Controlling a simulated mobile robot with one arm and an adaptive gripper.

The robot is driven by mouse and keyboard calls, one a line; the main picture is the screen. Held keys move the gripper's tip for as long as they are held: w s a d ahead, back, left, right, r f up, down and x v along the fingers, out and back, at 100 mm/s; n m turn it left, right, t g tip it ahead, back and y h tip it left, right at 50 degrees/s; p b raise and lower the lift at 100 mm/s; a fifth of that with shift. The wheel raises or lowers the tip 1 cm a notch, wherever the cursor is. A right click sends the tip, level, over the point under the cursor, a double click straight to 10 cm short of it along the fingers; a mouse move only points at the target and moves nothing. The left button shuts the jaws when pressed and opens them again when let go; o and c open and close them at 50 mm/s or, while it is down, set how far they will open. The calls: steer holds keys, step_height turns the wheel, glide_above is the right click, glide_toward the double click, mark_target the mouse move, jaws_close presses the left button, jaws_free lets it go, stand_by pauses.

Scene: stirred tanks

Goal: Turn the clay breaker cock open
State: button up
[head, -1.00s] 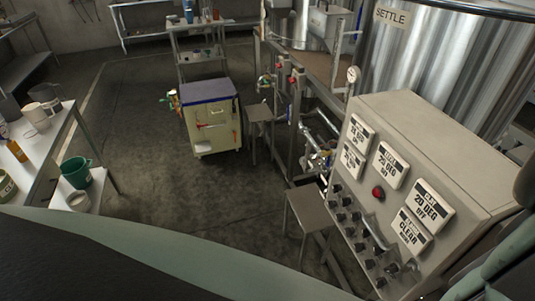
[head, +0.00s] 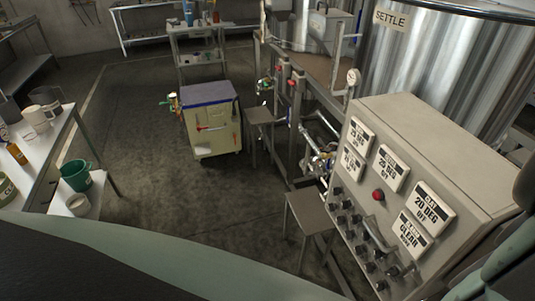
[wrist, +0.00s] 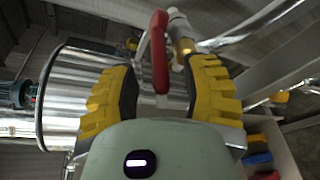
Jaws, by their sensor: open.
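A red lever handle (wrist: 159,50) stands close in front of my gripper (wrist: 160,78) in the wrist view. Its lower end lies between the two yellow-padded fingers. The fingers are spread, with visible space on both sides of the lever. A brass and steel valve fitting (wrist: 183,38) is just right of the lever, near the right fingertip. I cannot read any label on this cock. In the head view, small red handles (head: 283,72) show on the pipe frame, but I cannot tell which one is at my gripper. My gripper does not show clearly there.
A shiny steel tank (wrist: 75,95) is at left in the wrist view. Pipes run at upper right. In the head view, a control panel (head: 465,165), a small stool (head: 308,212) and a tool cabinet (head: 213,135) stand around open floor (head: 150,215).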

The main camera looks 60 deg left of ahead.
steer(key=v, duration=1.1)
steer(key=shift+s, duration=0.35)
steer(key=shift+r, duration=0.1)
